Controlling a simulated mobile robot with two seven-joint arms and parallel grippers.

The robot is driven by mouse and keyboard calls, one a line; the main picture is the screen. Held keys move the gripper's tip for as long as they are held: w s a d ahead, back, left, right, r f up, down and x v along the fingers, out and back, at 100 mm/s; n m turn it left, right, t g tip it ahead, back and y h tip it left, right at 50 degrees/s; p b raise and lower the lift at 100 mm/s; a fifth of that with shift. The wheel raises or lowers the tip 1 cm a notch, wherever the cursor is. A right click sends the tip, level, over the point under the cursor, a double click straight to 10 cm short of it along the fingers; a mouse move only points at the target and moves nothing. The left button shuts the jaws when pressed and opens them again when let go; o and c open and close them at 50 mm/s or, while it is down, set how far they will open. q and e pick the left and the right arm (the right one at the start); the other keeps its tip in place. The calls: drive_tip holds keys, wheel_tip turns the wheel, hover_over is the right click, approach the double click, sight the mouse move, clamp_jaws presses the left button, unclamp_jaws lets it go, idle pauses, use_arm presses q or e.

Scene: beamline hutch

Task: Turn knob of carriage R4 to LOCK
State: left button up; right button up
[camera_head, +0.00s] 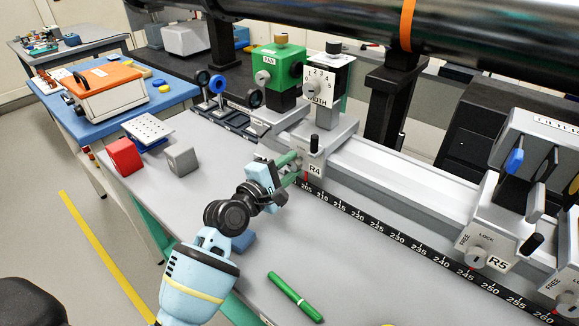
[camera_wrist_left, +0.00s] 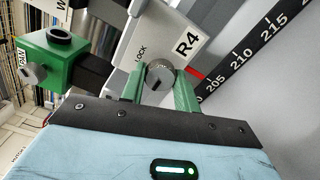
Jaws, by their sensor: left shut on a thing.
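Carriage R4 (camera_head: 316,169) is a light grey block at the left part of the rail, with a black upright handle (camera_head: 314,143). In the left wrist view its face (camera_wrist_left: 187,44) carries the R4 label and the word LOCK. Its round metal knob (camera_wrist_left: 159,78) sits just below that word. My left gripper (camera_head: 292,168) has green fingers, one on each side of the knob, and is shut on it. The fingers cover the knob's sides, and no FREE label shows on R4. The knob's exact pointing is hard to tell. My right gripper is not in view.
Carriage R5 (camera_head: 487,250) stands farther right on the rail, above a black scale strip (camera_head: 395,238). A green box (camera_head: 281,70) labelled PAN is behind R4.

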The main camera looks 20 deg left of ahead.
use_arm(q)
drive_tip(key=shift+r+m, duration=0.1)
drive_tip(key=shift+m, duration=0.3)
drive_tip(key=shift+c, duration=0.3)
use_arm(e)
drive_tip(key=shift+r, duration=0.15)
use_arm(q)
drive_tip(key=m+p, duration=0.1)
drive_tip(key=m, duration=0.2)
drive_tip(key=m+p, duration=0.1)
drive_tip(key=m, duration=0.4)
drive_tip(key=shift+r+m, duration=0.1)
drive_tip(key=shift+m, duration=0.2)
drive_tip(key=m+p, duration=0.2)
drive_tip(key=m, duration=0.3)
drive_tip(key=shift+m+p, duration=0.3)
drive_tip(key=shift+m, duration=1.4)
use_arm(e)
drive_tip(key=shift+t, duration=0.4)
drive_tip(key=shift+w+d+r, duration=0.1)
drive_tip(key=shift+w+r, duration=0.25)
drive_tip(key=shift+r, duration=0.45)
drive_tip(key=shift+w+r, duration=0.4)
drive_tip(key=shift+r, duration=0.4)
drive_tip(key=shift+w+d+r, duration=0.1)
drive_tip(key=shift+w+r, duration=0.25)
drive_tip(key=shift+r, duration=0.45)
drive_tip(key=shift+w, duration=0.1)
